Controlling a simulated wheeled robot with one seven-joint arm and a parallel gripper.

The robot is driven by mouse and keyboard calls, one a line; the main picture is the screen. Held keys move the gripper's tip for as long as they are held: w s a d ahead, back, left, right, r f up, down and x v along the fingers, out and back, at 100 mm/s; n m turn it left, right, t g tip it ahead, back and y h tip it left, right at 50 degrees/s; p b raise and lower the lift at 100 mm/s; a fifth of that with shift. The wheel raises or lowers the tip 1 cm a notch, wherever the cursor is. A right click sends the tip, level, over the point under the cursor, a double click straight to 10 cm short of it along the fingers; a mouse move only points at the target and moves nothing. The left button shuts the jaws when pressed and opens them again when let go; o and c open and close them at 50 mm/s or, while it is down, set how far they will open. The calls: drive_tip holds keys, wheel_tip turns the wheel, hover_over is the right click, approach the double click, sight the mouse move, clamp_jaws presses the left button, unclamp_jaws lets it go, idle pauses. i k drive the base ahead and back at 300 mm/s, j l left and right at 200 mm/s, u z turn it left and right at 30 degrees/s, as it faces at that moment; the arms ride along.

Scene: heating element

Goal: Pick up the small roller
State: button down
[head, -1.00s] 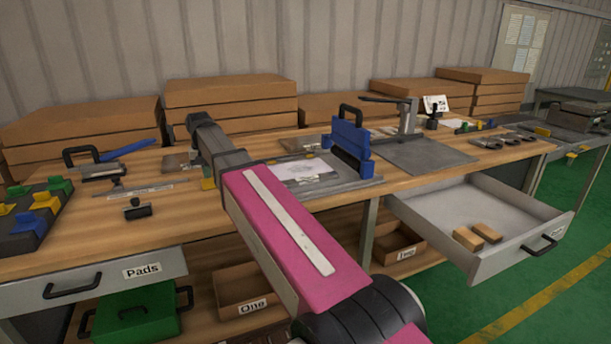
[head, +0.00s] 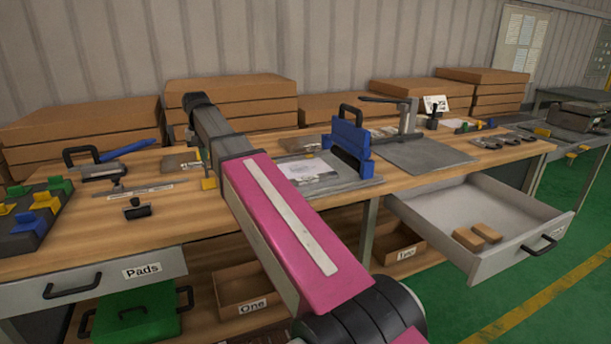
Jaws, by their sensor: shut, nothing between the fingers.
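A small black object with a short handle (head: 137,209), which looks like the small roller, lies on the wooden bench top (head: 150,235) at the left. It is left of my arm and apart from it. My pink and grey arm reaches from the bottom middle up over the bench. Its dark far end is above the back of the bench.
A blue block with a black handle (head: 352,145) stands on a grey plate right of my arm. A black-handled tool with a blue lever (head: 100,165) lies at the back left. A tray of coloured pieces (head: 30,230) is far left. An open drawer (head: 440,208) juts out at right.

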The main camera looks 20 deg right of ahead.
sight(137, 210)
drive_tip(key=k, duration=1)
